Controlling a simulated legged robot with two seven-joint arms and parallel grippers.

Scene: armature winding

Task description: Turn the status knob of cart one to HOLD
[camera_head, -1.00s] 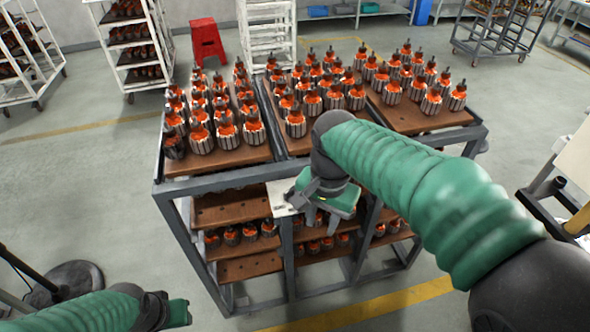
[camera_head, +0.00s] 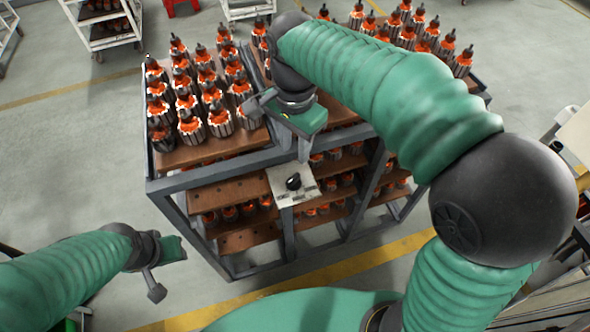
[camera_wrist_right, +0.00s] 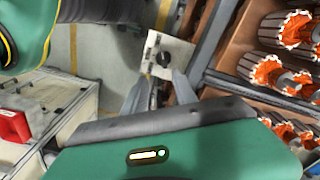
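The cart (camera_head: 222,163) stands in front of me, with a pale panel (camera_head: 280,194) at its front edge. A black knob (camera_head: 293,182) sits on the panel; its pointer direction and any lettering are too small to read. In the right wrist view the knob (camera_wrist_right: 163,58) shows on the panel (camera_wrist_right: 178,47), beyond the fingertips. My right gripper (camera_head: 303,156) is above the panel, apart from the knob. Its two grey fingers (camera_wrist_right: 158,84) are spread with nothing between them. My left gripper (camera_head: 165,268) is left of the cart, away from it; its finger gap is unclear.
Several orange-and-grey armatures (camera_head: 220,121) stand on the cart's top, close behind the panel, and more fill its lower shelves (camera_head: 235,192). A white rack (camera_head: 105,25) stands at the back left. The floor (camera_head: 75,140) left of the cart is clear.

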